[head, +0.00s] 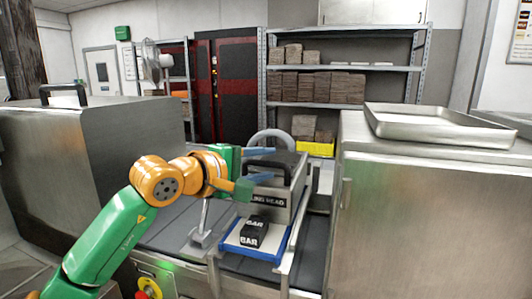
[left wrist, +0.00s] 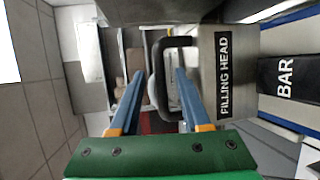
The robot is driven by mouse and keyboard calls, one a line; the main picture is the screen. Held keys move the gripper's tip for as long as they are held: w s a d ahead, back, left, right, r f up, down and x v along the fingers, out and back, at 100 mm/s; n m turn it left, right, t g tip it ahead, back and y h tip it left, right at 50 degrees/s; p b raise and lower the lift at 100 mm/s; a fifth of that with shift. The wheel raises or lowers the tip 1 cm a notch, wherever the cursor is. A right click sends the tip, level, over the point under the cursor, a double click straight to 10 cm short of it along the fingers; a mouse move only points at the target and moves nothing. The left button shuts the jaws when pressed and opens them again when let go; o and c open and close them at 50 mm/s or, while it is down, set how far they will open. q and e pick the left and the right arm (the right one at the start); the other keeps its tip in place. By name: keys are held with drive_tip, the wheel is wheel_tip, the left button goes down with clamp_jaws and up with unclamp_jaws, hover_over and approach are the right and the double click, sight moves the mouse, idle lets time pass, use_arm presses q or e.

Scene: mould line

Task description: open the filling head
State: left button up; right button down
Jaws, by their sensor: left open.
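The filling head (head: 283,205) is a grey box with a black label over the conveyor; it also shows in the left wrist view (left wrist: 207,72). It has a black loop handle (head: 283,169), whose long bar (left wrist: 159,70) lies between my fingers in the left wrist view. My left gripper (head: 262,165) is open, with blue fingertips on either side of that bar; it shows from behind in the left wrist view (left wrist: 157,75). I see no clear contact with the bar. The head looks lowered, just behind a tray. My right gripper is not in view.
A blue-rimmed tray (head: 236,249) with black blocks marked BAR (head: 253,233) sits on the conveyor (head: 170,234) before the head. Steel cabinets stand left (head: 115,135) and right (head: 430,215), the right one carrying a metal tray (head: 440,128). Shelves (head: 345,67) stand behind.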

use_arm(q)
drive_tip(key=shift+x, duration=0.85)
drive_tip(key=shift+s+a, duration=0.3)
clamp_jaws()
idle(0.4)
